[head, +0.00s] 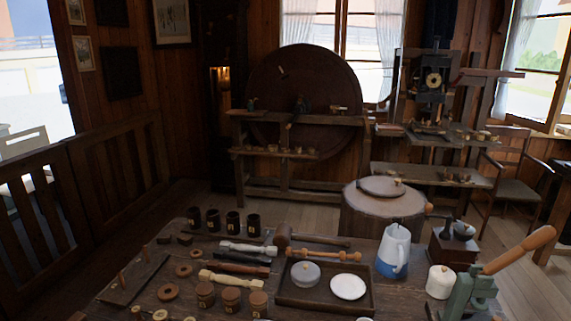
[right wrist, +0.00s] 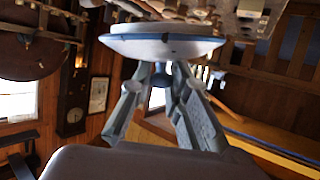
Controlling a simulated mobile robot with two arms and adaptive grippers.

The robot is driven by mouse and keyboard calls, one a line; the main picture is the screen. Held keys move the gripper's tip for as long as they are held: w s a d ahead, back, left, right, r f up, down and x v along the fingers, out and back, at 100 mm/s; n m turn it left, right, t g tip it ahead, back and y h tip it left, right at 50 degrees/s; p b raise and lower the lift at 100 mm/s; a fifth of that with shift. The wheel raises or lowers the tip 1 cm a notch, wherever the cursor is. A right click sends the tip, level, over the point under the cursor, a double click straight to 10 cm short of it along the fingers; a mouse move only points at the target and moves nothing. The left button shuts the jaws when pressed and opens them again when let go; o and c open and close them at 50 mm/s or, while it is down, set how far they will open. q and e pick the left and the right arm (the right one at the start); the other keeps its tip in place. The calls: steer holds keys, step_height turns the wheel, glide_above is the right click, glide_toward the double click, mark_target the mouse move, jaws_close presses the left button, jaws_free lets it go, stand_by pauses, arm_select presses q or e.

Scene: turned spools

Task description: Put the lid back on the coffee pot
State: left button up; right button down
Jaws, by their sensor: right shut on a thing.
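The coffee pot (head: 393,252), white above and blue below, stands upright on the table right of the tray. Its top opening is hard to make out. In the right wrist view my right gripper (right wrist: 166,78) is shut on a white round lid with a blue rim (right wrist: 160,45). The fingers meet at the middle of the lid, and the knob between them is mostly hidden. No gripper shows in the head view, so I cannot tell how far the lid is from the pot. My left gripper is not in view.
A dark tray (head: 325,302) holds a grey round lidded piece (head: 305,273) and a white disc (head: 348,287). A white jar (head: 440,281), a coffee grinder (head: 453,247) and a green lever press (head: 470,295) stand right of the pot. Spools, tools and dark mugs (head: 232,222) crowd the left.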

steer(key=s+d+r+n+g+y, duration=0.2)
steer(key=s+d+r, duration=0.1)
steer(key=s, duration=0.3)
steer(key=shift+d+r+n, duration=0.3)
steer(key=shift+d+r, duration=0.1)
steer(key=shift+r, duration=0.05)
steer(key=shift+s+g, duration=0.1)
steer(key=shift+g, duration=0.2)
steer(key=shift+d+f, duration=0.1)
